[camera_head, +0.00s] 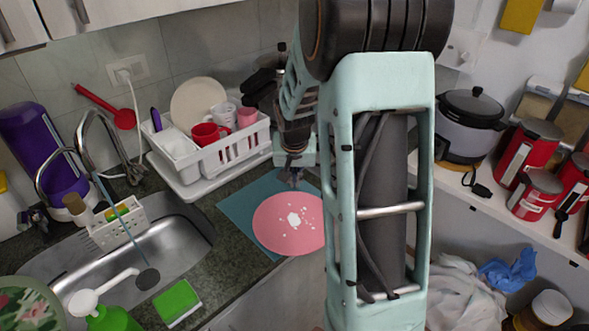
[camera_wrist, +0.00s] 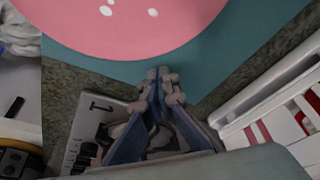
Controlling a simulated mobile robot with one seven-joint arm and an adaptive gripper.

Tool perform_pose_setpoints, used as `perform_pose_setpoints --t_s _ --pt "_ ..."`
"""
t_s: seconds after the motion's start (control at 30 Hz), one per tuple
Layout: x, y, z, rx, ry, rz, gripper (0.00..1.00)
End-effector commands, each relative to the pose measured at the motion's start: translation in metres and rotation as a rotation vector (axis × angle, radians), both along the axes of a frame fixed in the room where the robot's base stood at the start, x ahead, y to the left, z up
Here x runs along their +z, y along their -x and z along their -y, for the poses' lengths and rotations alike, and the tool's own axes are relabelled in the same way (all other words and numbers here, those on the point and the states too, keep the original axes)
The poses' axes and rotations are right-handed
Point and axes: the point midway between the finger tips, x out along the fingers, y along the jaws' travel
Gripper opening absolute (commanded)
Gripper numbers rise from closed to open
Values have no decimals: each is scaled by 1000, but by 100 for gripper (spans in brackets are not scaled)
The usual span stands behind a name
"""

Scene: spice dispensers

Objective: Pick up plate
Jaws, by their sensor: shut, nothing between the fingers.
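A round pink plate (camera_head: 275,229) with white spots lies on a teal mat (camera_head: 237,208) on the counter. My arm covers its right edge in the head view. Part of the plate (camera_wrist: 120,28) fills the top of the wrist view, cut off by the frame, with the mat (camera_wrist: 235,50) around it. My gripper (camera_head: 293,182) is near the plate's far edge, on the dish rack's side. In the wrist view my gripper's fingertips (camera_wrist: 159,74) are together and empty, just short of the plate's rim in the picture. I cannot tell its height above the mat.
A white dish rack (camera_head: 235,146) with a cream plate (camera_head: 197,101), red mug (camera_head: 207,134) and other cups stands behind left of the mat. It is close on the right in the wrist view (camera_wrist: 262,98). A sink (camera_head: 170,247) lies left; a green sponge (camera_head: 177,302) is near the front.

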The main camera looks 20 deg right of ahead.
Motion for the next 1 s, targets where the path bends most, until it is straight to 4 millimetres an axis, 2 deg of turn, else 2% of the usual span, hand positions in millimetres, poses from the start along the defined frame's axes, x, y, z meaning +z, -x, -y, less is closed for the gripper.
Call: perform_pose_setpoints --t_s 0.2,0.6,0.87,1.0 --pt "0 14 -6 1 0 0 0" --pt "0 15 -7 1 0 0 0" --pt "-2 34 -16 1 0 1 0" --pt "0 36 -17 -1 -1 -1 0"
